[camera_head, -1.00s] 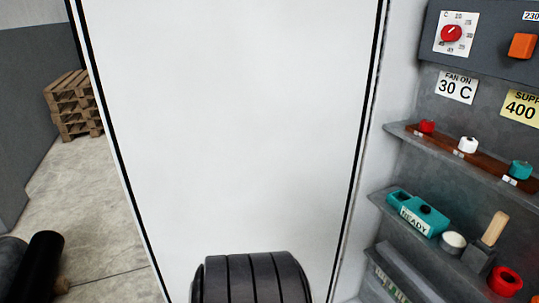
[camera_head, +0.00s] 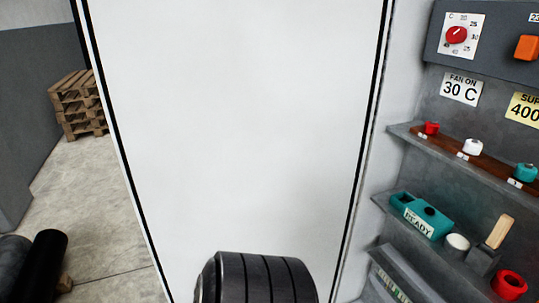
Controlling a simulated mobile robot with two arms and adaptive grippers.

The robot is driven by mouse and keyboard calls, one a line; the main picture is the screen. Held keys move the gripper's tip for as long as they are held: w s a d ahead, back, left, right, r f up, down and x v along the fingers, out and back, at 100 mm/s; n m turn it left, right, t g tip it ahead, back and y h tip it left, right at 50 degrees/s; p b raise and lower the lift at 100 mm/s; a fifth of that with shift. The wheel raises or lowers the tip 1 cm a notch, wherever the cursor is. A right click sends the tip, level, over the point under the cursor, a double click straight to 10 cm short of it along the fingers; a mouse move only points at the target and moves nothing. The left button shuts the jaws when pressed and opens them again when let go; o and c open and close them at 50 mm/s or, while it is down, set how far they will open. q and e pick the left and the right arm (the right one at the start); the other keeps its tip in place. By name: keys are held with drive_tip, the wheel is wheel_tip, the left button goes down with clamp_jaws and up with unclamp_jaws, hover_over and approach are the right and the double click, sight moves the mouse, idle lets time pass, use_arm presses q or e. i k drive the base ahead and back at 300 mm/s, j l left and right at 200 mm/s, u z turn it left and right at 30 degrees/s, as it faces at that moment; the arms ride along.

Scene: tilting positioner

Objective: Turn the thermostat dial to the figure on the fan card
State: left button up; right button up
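The thermostat dial (camera_head: 456,35) is a red knob on a white square scale plate, on a dark panel at the upper right. A white line on the knob points up and to the right; the exact figure it meets is too small to read. The fan card (camera_head: 461,89) is white, hangs below the dial, and reads "FAN ON 30 C". Neither of my grippers is in the picture, and nothing touches the dial.
An orange switch (camera_head: 527,47) sits right of the dial, above a yellow supply card (camera_head: 524,110). A shelf below bears red, white and teal knobs. A lower shelf holds a teal READY block (camera_head: 421,215). A white cabinet panel (camera_head: 240,120) fills the middle; pallets (camera_head: 80,105) stand left.

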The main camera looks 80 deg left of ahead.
sight(455, 35)
drive_tip(key=u, duration=1.6)
